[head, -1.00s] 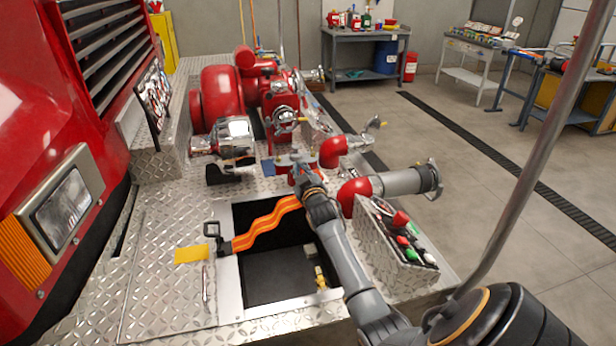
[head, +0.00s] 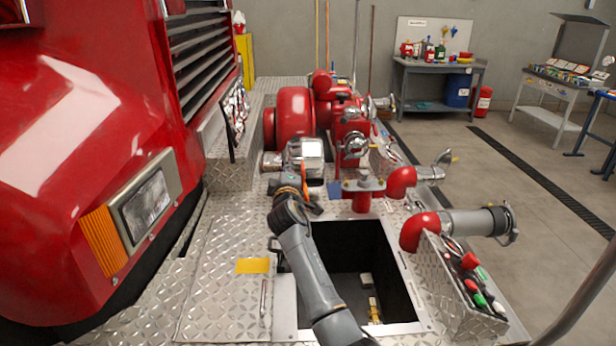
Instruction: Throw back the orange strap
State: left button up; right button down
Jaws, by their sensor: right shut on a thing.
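My right gripper (head: 292,192) is shut on the orange strap (head: 313,207), at the back left corner of the open well. Only small orange parts of the strap show around the gripper; the rest is hidden behind my gripper and arm. The well (head: 350,262) in the bumper deck is open, and no strap lies across its visible part. Its dark floor shows, with a small brass fitting (head: 374,310) on it. My left gripper is not in view.
A red pump (head: 295,115) and chrome parts stand just behind the gripper. Red-elbowed pipes (head: 470,222) and a control box (head: 455,285) stand right of the well. A yellow plate (head: 253,266) lies on the tread-plate deck, which is otherwise fairly clear at left.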

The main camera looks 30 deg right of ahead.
jog(key=shift+w+a+r+n, duration=0.2)
jog(key=shift+w+a, duration=0.1)
jog(key=shift+a, duration=0.2)
jog(key=shift+w+a+r+n, duration=0.2)
jog(key=shift+w+a, duration=0.05)
jog(key=shift+a, duration=0.2)
jog(key=c, duration=1.4)
grip_release()
jog(key=shift+f, duration=0.2)
jog(key=shift+f, duration=0.1)
jog(key=v, duration=1.2)
